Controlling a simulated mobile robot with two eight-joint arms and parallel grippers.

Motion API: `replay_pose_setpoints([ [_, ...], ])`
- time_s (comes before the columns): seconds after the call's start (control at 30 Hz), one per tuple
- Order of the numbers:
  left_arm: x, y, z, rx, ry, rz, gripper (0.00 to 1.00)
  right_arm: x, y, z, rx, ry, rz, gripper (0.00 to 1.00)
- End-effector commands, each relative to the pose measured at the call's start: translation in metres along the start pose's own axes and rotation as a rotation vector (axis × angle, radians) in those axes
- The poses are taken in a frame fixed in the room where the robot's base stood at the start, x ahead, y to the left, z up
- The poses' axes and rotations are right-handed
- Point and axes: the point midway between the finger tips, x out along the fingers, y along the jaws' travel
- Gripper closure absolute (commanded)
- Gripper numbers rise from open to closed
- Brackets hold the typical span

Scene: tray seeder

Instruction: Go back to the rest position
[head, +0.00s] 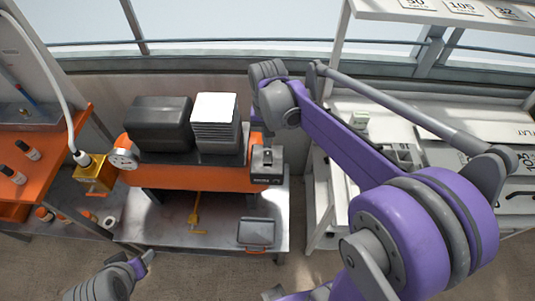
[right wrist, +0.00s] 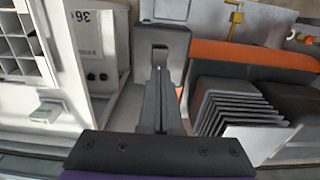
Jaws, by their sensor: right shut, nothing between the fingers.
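My right gripper (right wrist: 160,90) is shut and empty in the right wrist view. Its dark fingers point at a small dark box with a slotted top (right wrist: 165,52); I cannot tell whether they touch it. In the head view that box (head: 266,165) sits at the right end of the orange machine (head: 200,178), with my right wrist above and behind it. My left arm shows only as a grey and purple end at the bottom left of the head view; its fingers are not clear.
A stack of trays (head: 215,125) and a dark bin (head: 160,125) stand on the machine. Its metal table (head: 215,230) carries a small dark case (head: 256,233). White shelving (head: 322,195) stands close on the right, an orange bench (head: 50,165) on the left.

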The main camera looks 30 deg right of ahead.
Motion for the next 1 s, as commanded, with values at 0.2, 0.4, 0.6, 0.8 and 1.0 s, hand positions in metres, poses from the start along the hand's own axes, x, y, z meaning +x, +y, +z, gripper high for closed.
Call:
replay_pose_setpoints([
  [0.2,-0.001,0.000,-0.001,0.000,0.001,0.000,0.35,-0.002,0.000,0.000,0.000,0.000,0.000,1.00],
  [0.4,-0.001,0.000,-0.001,0.000,0.001,0.000,0.35,-0.002,0.000,0.000,0.000,0.000,0.000,1.00],
  [0.6,-0.001,0.000,-0.001,0.000,0.001,0.000,0.35,-0.003,0.000,0.003,-0.010,0.008,-0.003,1.00],
  [0.8,-0.001,0.000,-0.001,0.000,0.001,0.000,0.35,-0.007,0.001,0.042,-0.128,0.108,-0.041,1.00],
  [1.0,-0.001,0.000,-0.001,0.000,0.001,0.000,0.35,0.000,0.006,0.099,-0.323,0.281,-0.094,1.00],
])
